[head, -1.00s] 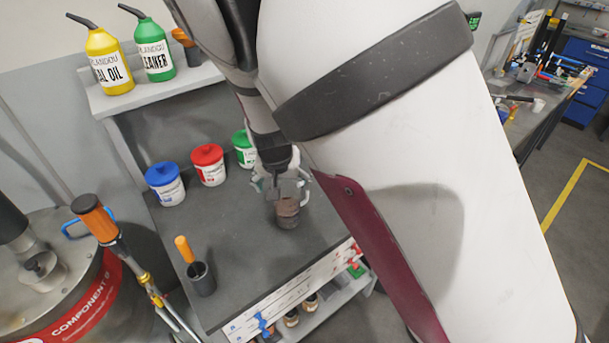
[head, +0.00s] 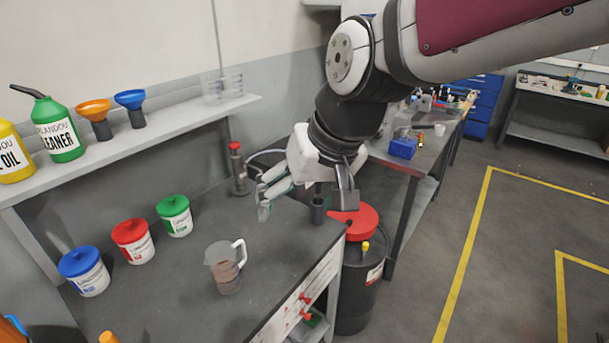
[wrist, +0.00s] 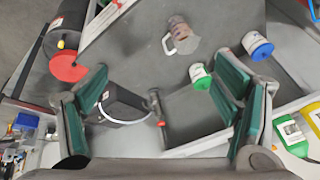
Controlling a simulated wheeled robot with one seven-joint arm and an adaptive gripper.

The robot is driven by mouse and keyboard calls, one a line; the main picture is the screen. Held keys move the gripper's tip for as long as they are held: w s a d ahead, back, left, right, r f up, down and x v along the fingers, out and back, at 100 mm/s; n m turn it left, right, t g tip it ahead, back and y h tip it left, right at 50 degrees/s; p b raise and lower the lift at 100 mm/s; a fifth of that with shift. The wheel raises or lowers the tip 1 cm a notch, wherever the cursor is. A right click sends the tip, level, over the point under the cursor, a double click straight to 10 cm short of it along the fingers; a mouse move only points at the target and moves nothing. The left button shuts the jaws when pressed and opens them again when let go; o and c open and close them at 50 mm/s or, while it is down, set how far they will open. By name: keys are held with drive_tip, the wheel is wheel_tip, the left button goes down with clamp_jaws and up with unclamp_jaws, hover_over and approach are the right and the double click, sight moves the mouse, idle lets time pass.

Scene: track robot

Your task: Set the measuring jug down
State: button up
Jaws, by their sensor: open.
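The measuring jug (head: 226,272) stands upright on the dark grey workbench (head: 200,315), with brownish contents in it and its white handle toward the right. It also shows in the wrist view (wrist: 181,38), near the top, clear of my fingers. My gripper (head: 292,192) is in the air above the right rear part of the bench, up and to the right of the jug. Its green-padded fingers are spread wide and empty in the wrist view (wrist: 165,100).
Tubs with blue (head: 85,270), red (head: 133,241) and green (head: 174,215) lids stand left of and behind the jug. A shelf (head: 150,135) carries bottles and funnels. A red-topped black drum (head: 355,222) stands beyond that end.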

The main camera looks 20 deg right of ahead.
drive_tip(key=s+d+r+h, duration=0.1)
drive_tip(key=s+d, duration=0.1)
drive_tip(key=s, duration=0.3)
drive_tip(key=s+d+r+t+h, duration=0.1)
drive_tip(key=s+d+r, duration=0.1)
drive_tip(key=s, duration=0.3)
drive_tip(key=shift+s+d+n, duration=0.3)
drive_tip(key=shift+s+d, duration=0.1)
drive_tip(key=shift+d, duration=0.4)
drive_tip(key=shift+r, duration=0.15)
drive_tip(key=shift+w+f+b, duration=1)
drive_tip(key=shift+w+f, duration=0.05)
drive_tip(key=shift+w, duration=0.1)
